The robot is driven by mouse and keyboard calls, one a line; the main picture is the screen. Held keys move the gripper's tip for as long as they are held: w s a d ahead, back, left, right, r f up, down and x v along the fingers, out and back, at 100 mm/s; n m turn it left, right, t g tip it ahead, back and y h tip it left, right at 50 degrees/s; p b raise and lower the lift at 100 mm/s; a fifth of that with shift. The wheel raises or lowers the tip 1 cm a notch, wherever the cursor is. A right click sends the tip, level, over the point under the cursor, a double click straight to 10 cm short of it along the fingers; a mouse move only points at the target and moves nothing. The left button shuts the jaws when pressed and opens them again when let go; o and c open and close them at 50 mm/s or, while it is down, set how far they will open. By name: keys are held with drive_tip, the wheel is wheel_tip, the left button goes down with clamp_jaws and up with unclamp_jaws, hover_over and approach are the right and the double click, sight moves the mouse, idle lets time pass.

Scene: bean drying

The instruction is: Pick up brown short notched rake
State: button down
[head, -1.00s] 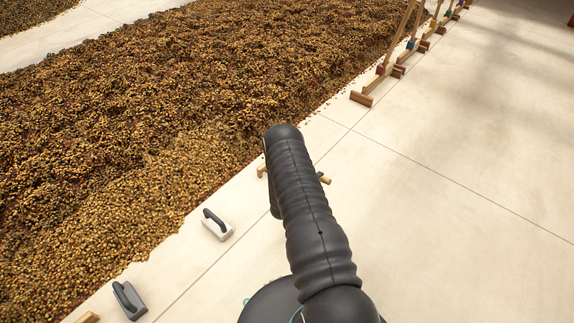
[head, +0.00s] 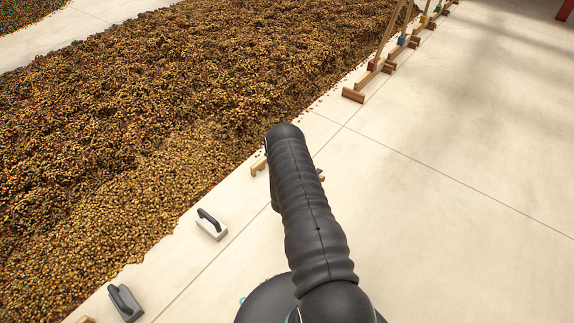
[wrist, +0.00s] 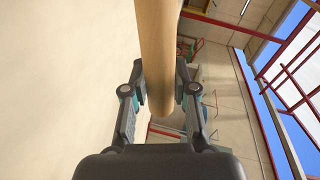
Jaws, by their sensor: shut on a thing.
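My gripper (wrist: 160,75) is shut on a smooth light-brown round wooden handle in the wrist view, with one finger on each side. The handle (wrist: 157,35) runs from the top edge down between the fingers, and its lower end shows there. It appears to be the handle of the brown short notched rake. In the head view, my dark arm hides the gripper and most of the rake. A short light-wood piece (head: 258,167) shows left of the arm, and a smaller bit shows to its right; I cannot tell whether the notches are visible.
A large bed of brown beans (head: 150,110) fills the left. A white float (head: 212,227) and a grey float (head: 125,303) lie on the pale floor along its edge. Wooden tools with block bases (head: 353,95) stand in a row at upper right. The right-hand floor is clear.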

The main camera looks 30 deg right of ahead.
drive_tip(key=shift+r, duration=0.1)
drive_tip(key=shift+r, duration=0.6)
wheel_tip(320, 180, up, 3)
drive_tip(key=shift+w+f, duration=0.1)
drive_tip(key=shift+f, duration=0.05)
drive_tip(key=s+d+r, duration=0.2)
drive_tip(key=s+r, duration=0.1)
drive_tip(key=s, duration=0.2)
drive_tip(key=s+d+r+p, duration=0.1)
drive_tip(key=s+d+r, duration=0.2)
drive_tip(key=s+r, duration=0.1)
drive_tip(key=shift+s, duration=0.85)
drive_tip(key=shift+w, duration=0.1)
